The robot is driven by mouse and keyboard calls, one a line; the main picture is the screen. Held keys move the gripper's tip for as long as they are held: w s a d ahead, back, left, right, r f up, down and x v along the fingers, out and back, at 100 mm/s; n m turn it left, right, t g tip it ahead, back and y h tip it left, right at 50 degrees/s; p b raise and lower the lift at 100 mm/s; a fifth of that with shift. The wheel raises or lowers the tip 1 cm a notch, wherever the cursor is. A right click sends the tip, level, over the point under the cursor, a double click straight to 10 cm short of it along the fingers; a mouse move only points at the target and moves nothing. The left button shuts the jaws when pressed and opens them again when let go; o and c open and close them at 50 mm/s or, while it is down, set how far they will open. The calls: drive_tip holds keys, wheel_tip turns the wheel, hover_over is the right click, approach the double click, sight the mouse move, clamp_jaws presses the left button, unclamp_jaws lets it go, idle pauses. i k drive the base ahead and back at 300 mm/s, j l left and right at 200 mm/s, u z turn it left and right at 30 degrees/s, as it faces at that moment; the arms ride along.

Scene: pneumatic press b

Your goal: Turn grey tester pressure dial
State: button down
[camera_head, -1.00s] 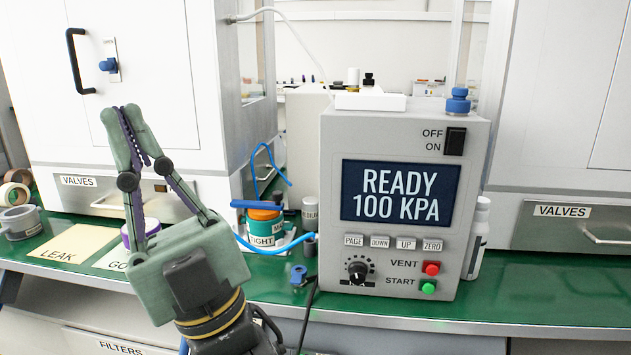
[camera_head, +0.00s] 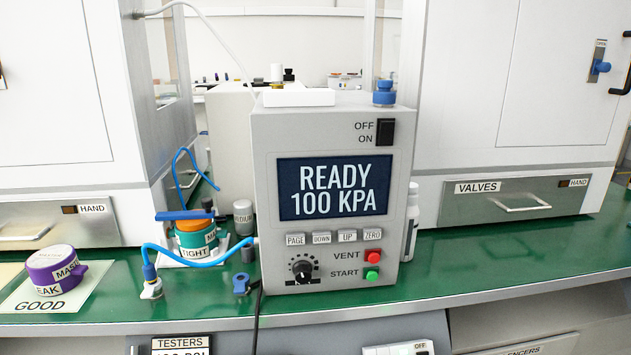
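The grey tester (camera_head: 266,150) stands on the green bench near the middle of the head view. Its dark screen (camera_head: 335,188) reads READY 100 KPA. The black pressure dial (camera_head: 303,270) sits at the lower left of the tester's front, with dots around it and a scale mark below. Its pointer is too small to read surely. My gripper is not in the head view now.
Beside the dial are a red VENT button (camera_head: 372,257), a green START button (camera_head: 371,275) and a row of grey keys (camera_head: 334,237). A blue hose (camera_head: 195,261) and a blue fitting (camera_head: 242,282) lie to the left. A purple mask cup (camera_head: 54,266) sits further left.

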sight(302, 269)
drive_tip(key=k+j+z, duration=0.1)
drive_tip(key=j+z, duration=0.2)
drive_tip(key=k+j+z, duration=0.1)
drive_tip(key=j+z, duration=0.2)
drive_tip(key=k+j+z, duration=0.1)
drive_tip(key=j+z, duration=0.2)
